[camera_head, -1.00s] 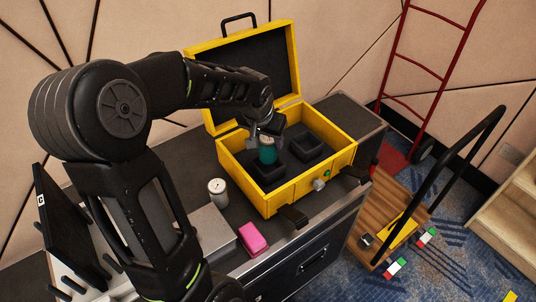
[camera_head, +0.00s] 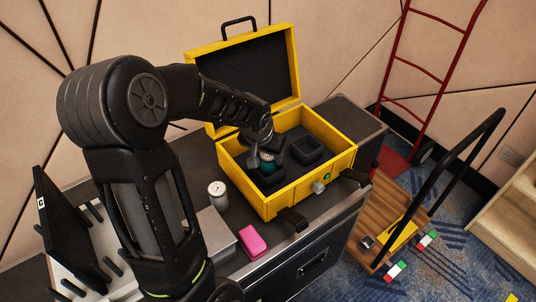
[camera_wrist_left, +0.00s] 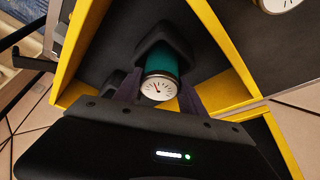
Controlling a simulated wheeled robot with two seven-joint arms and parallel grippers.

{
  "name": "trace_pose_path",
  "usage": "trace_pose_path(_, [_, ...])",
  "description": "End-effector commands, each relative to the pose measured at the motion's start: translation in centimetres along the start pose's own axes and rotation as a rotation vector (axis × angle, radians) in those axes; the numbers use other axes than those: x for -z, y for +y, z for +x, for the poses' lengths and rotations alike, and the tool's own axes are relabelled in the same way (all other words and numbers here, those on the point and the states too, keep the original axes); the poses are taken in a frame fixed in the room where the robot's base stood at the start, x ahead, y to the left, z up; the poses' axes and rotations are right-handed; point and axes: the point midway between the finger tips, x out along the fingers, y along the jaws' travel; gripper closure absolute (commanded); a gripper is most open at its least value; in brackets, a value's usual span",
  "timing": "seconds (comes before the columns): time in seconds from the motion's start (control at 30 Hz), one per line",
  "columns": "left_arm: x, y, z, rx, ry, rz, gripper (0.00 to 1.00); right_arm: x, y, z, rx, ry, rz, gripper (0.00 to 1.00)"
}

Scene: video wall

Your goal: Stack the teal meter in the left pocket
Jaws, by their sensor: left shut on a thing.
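The teal meter (camera_head: 267,157) is a short teal cylinder with a white dial on one end. It stands low in the left pocket (camera_head: 268,179) of the yellow case (camera_head: 285,199). My left gripper (camera_head: 266,151) is shut on it from above; the fingers partly hide it. In the left wrist view the teal meter (camera_wrist_left: 161,77) is between the fingers, its dial toward the camera, and its far end is at the black pocket (camera_wrist_left: 163,39). Whether it touches the pocket floor is hidden. My right gripper is not in view.
The right pocket (camera_head: 306,150) looks empty. The yellow lid (camera_head: 248,70) stands open behind. A white-topped meter (camera_head: 217,194) and a pink block (camera_head: 252,241) are left of and in front of the case. A hand truck (camera_head: 421,80) and a cart (camera_head: 440,185) stand at the right.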

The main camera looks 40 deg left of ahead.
Motion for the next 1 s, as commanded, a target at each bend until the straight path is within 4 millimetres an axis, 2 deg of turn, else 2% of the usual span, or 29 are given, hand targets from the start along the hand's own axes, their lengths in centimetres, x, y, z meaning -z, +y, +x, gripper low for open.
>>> trace_pose_path(0.27, [-0.2, 0.0, 0.7, 0.0, 0.002, 0.0, 1.0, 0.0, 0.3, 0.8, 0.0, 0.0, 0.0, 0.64])
trace_pose_path(0.3, [-0.2, 0.0, 0.6, 0.0, 0.001, 0.0, 0.5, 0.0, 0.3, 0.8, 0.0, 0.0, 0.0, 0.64])
trace_pose_path(0.53, [-0.2, 0.0, 0.6, 0.0, 0.0, 0.0, 0.31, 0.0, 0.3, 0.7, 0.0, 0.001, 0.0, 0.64])
trace_pose_path(0.83, [-0.2, 0.0, 0.5, 0.0, 0.0, 0.0, 0.3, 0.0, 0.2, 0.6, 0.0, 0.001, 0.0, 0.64])
trace_pose_path(1.0, [0.2, 0.0, -0.5, 0.0, 0.001, 0.0, 0.3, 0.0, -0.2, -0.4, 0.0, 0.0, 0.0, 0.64])
